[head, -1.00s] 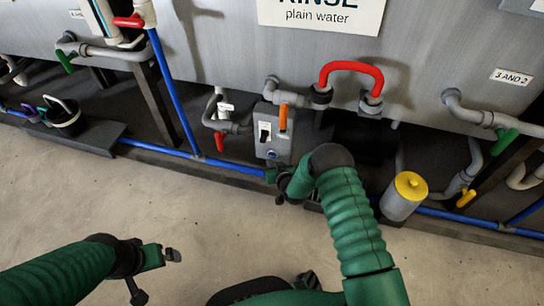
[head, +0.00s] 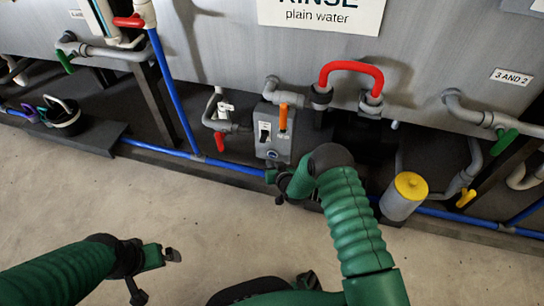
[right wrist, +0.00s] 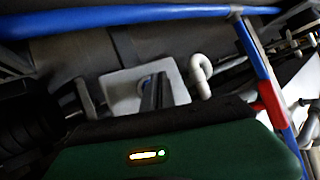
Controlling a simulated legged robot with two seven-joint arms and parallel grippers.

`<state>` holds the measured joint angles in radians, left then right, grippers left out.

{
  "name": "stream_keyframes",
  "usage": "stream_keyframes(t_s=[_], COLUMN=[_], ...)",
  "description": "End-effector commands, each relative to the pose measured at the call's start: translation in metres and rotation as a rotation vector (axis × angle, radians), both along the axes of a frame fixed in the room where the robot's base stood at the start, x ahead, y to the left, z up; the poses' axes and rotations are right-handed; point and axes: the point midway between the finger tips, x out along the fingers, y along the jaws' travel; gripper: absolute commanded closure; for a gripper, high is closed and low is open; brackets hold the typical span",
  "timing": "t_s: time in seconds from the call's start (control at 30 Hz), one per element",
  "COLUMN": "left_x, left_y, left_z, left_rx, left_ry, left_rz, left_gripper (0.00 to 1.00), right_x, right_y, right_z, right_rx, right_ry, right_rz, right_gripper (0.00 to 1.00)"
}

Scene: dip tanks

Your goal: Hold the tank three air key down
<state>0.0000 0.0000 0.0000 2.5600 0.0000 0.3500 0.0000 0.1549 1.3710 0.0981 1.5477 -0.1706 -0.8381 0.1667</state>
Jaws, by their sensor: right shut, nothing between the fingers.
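A grey control box (head: 276,139) stands below the rinse tank (head: 220,40), with a black switch (head: 264,132), an orange lever (head: 283,117) and a small blue round part (head: 272,154) on it. No label I can read marks an air key for tank three. My right gripper (head: 272,187) is at the foot of the box, shut and empty; I cannot tell if it touches anything. In the right wrist view its dark fingers (right wrist: 156,93) are together in front of a pale grey box face (right wrist: 122,88). My left gripper (head: 156,276) is open and empty above the floor.
A blue pipe (head: 150,147) runs low along the tank. A yellow-topped canister (head: 403,197) stands right of my right arm. A "3 AND 2" label (head: 512,76) is at the right. The floor (head: 120,205) at the left is clear.

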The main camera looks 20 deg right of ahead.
Motion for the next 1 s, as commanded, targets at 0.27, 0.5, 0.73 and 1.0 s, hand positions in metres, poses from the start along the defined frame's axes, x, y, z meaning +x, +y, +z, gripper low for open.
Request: stream_keyframes(t_s=[0.27, 0.5, 0.73, 1.0], left_x=[0.0, 0.0, 0.0, 0.0], left_y=[0.0, 0.0, 0.0, 0.0], left_z=[-0.003, -0.002, -0.003, -0.005], left_rx=[0.0, 0.0, 0.0, 0.0], left_ry=[0.0, 0.0, 0.0, 0.0], left_rz=[0.0, 0.0, 0.0, 0.0], left_gripper=[0.0, 0.0, 0.0, 0.0], right_x=[0.006, 0.007, 0.008, 0.011], right_y=[-0.004, -0.005, -0.005, -0.007], right_z=[0.001, 0.002, 0.001, 0.002], right_rx=[-0.001, 0.0, 0.0, 0.0], right_ry=[-0.001, 0.0, 0.0, -0.001], right_rz=[0.0, 0.0, 0.0, 0.0], right_gripper=[1.0, 1.0, 1.0, 1.0])
